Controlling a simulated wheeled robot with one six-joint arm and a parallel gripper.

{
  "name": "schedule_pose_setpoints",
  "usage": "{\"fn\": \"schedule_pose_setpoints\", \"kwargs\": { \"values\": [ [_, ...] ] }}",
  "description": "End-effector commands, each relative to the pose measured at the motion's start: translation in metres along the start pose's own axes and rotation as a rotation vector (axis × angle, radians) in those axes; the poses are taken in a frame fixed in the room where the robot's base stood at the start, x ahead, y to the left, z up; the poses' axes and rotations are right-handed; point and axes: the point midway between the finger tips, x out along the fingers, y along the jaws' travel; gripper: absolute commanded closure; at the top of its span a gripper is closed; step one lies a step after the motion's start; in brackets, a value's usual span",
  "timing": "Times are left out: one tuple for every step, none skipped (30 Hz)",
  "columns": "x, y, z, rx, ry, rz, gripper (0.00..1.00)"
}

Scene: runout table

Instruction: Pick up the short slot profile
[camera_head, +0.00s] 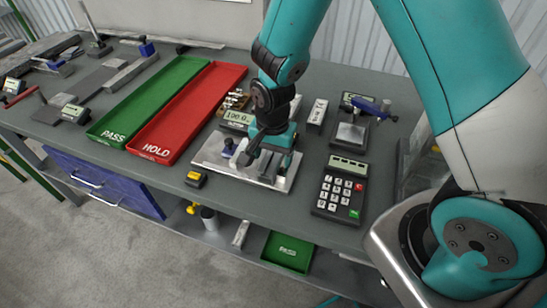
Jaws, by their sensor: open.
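My gripper (258,158) is open and points down over a flat silver plate (212,163) on the bench. The gripper and wrist hide part of the plate and whatever lies directly under the fingers. I cannot tell for sure which thing is the short slot profile. A light grey metal bar (130,73) lies on the left part of the bench, far from the gripper. Another small light bar (240,234) is on the lower shelf below the plate. No object is visibly held between the fingers.
Left of the plate lie a red HOLD tray (188,113) and a green PASS tray (150,100). A keypad device (339,191) and a small scale (350,136) stand at right. A yellow-black block (196,179) sits near the front edge. A white block (317,113) stands behind.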

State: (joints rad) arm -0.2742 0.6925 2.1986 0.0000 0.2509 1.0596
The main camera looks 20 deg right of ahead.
Motion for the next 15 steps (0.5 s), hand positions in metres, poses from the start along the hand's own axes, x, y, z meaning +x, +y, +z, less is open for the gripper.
{"fn": "schedule_pose_setpoints", "kwargs": {
  "values": [
    [0.0001,-0.0003,-0.0001,0.0,0.0,-0.001,0.28],
    [0.0,-0.0003,-0.0002,0.0,0.001,-0.001,0.28],
    [0.0,-0.0003,-0.0002,0.0,0.001,-0.001,0.28],
    [-0.0001,-0.0003,-0.0002,0.0,0.0,-0.001,0.28],
    [-0.0001,-0.0003,-0.0001,0.0,0.0,-0.001,0.3],
    [-0.0001,-0.0003,-0.0001,0.0,0.0,-0.001,0.39],
    [-0.0002,-0.0003,-0.0002,0.0,0.0,-0.001,0.46],
    [-0.0002,-0.0003,-0.0002,0.0,0.0,-0.001,0.53],
    [-0.0003,-0.0003,-0.0002,0.0,0.0,-0.001,0.62],
    [-0.0003,-0.0002,-0.0001,0.0,0.0,-0.001,0.69],
    [-0.0003,-0.0002,-0.0001,0.0,0.0,-0.001,0.76],
    [-0.0004,-0.0003,-0.0001,0.0,0.0,-0.001,0.85],
    [-0.0004,-0.0003,-0.0001,0.0,0.0,0.0,0.86],
    [-0.0006,-0.0004,-0.0002,0.0,0.0,-0.001,0.86],
    [-0.0006,-0.0004,-0.0002,0.0,0.0,-0.001,0.86]
  ]
}}
